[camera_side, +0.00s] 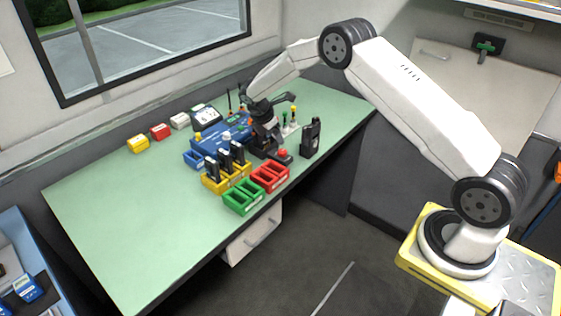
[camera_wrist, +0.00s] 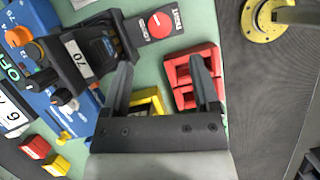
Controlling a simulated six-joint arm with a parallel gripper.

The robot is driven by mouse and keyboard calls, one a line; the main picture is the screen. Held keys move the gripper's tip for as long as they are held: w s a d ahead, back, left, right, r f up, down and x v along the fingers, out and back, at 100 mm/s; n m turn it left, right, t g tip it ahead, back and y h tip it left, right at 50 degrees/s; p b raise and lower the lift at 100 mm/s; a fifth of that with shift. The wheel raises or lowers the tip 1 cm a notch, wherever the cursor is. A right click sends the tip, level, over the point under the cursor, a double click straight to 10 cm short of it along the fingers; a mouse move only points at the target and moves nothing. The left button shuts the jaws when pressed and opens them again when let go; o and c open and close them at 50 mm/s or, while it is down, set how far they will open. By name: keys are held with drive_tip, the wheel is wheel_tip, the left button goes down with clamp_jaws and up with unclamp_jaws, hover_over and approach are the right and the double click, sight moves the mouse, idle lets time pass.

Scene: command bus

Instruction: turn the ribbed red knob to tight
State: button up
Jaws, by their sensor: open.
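The red knob (camera_wrist: 158,25) sits on a dark plate (camera_wrist: 148,40) with white lettering on two sides, LOOSE to the left and TIGHT to the right in the wrist view. A pale mark shows on the knob, but its direction is too small to read surely. The knob also shows in the side view (camera_side: 283,153), near the desk's front edge. My gripper (camera_wrist: 160,64) is open and empty. Its fingers are apart from the knob, which lies beyond the fingertips in the wrist view. In the side view my dark gripper blends with dark equipment behind the knob.
A red tray (camera_side: 270,178), a green tray (camera_side: 243,197) and a yellow tray (camera_side: 212,184) with black handsets stand nearby. A black radio (camera_side: 311,138) stands right of the knob. A blue case (camera_side: 205,140) lies behind. The desk's left part (camera_side: 110,210) is clear.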

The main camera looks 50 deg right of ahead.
sight(282, 151)
drive_tip(key=shift+f, duration=0.1)
drive_tip(key=shift+x, duration=3.8)
clamp_jaws()
